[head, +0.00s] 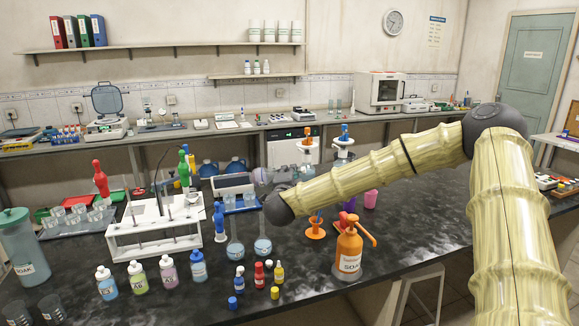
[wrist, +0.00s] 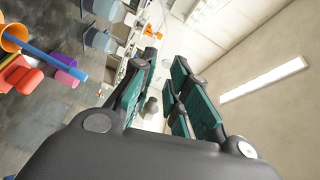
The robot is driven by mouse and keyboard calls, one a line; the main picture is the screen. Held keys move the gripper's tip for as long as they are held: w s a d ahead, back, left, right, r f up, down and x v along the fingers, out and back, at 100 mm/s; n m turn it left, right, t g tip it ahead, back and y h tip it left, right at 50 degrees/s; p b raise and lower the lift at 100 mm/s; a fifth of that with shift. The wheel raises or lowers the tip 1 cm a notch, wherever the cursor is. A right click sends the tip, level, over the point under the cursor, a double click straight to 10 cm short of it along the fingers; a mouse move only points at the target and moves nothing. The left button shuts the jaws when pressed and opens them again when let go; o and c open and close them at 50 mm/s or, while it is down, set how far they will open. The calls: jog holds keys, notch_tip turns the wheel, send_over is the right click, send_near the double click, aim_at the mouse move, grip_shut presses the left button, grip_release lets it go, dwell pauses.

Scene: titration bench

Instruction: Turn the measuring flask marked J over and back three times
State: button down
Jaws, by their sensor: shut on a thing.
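My gripper (wrist: 160,92) is tilted well over in the wrist view, with the bench at left and the ceiling lamp at right. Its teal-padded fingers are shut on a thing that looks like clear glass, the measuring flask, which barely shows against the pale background. A small grey rounded part (wrist: 152,106) shows between the pads. In the head view my gripper is mostly hidden beyond my dark wrist joint, above the bench. Two long-necked flasks, one at left (head: 235,252) and one at right (head: 263,246), stand upright on the bench. No letter J is legible.
A white rack (head: 153,243) stands left of the flasks. Several small bottles (head: 167,273) line the front, and an orange soap bottle (head: 349,252) stands right. Dark bench at front right is clear.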

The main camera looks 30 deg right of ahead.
jog(key=n+p, duration=0.4)
jog(key=p, duration=0.1)
jog(key=shift+r, duration=0.35)
jog(key=n+p, duration=0.2)
jog(key=p, duration=0.1)
jog(key=shift+n, duration=0.3)
jog(key=n+p, duration=0.1)
jog(key=n, duration=0.1)
jog(key=n+p, duration=0.2)
jog(key=shift+w+a+n, duration=0.15)
jog(key=shift+n, duration=0.25)
jog(key=shift+f+n+p, duration=0.1)
jog(key=shift+n+p, duration=1.15)
jog(key=shift+n, duration=0.85)
jog(key=shift+a, duration=0.15)
